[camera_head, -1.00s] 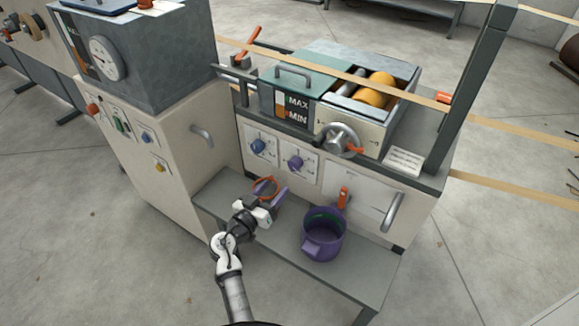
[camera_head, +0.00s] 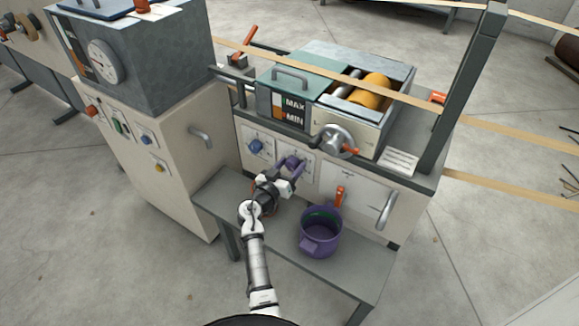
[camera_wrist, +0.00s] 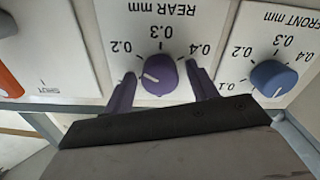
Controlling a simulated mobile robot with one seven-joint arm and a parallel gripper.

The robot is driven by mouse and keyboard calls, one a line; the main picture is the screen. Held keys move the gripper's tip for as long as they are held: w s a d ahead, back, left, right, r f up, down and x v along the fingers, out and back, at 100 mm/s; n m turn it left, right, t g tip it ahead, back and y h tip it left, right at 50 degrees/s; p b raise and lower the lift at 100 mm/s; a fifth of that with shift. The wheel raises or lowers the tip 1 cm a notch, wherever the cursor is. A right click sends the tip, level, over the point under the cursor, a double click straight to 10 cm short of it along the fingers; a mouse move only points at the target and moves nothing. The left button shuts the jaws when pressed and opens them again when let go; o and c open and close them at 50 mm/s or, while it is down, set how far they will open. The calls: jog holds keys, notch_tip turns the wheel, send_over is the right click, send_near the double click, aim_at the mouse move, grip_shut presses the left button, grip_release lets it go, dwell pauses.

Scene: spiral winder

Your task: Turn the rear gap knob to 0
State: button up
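The rear gap knob is a purple round knob (camera_head: 292,162) on a white dial plate on the machine's front. In the wrist view the knob (camera_wrist: 160,75) sits under the label REAR mm, with 0.2, 0.3 and 0.4 around it. The 0 label is not seen. My gripper (camera_head: 287,174) is at the knob, its two purple fingers apart on either side of it. In the wrist view gaps show between the knob and both fingers (camera_wrist: 160,80), so it is open.
A blue front gap knob (camera_wrist: 270,77) is beside it, also seen in the head view (camera_head: 255,146). A purple pot (camera_head: 321,240) stands on the grey shelf (camera_head: 345,271) below. An orange lever (camera_head: 340,196) and a handwheel (camera_head: 333,140) are to the right.

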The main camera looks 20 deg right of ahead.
jog(key=c, duration=0.9)
jog(key=shift+n, duration=0.3)
jog(key=n+b, duration=0.2)
jog(key=n, duration=0.1)
jog(key=shift+f+n, duration=0.1)
jog(key=shift+n, duration=0.2)
jog(key=n, duration=0.6)
jog(key=shift+b, duration=0.35)
jog(key=n+p, duration=0.1)
jog(key=n, duration=0.3)
jog(key=n+p, duration=0.1)
jog(key=n, duration=0.2)
jog(key=shift+n, duration=0.4)
jog(key=n+p, duration=0.3)
jog(key=n, duration=0.3)
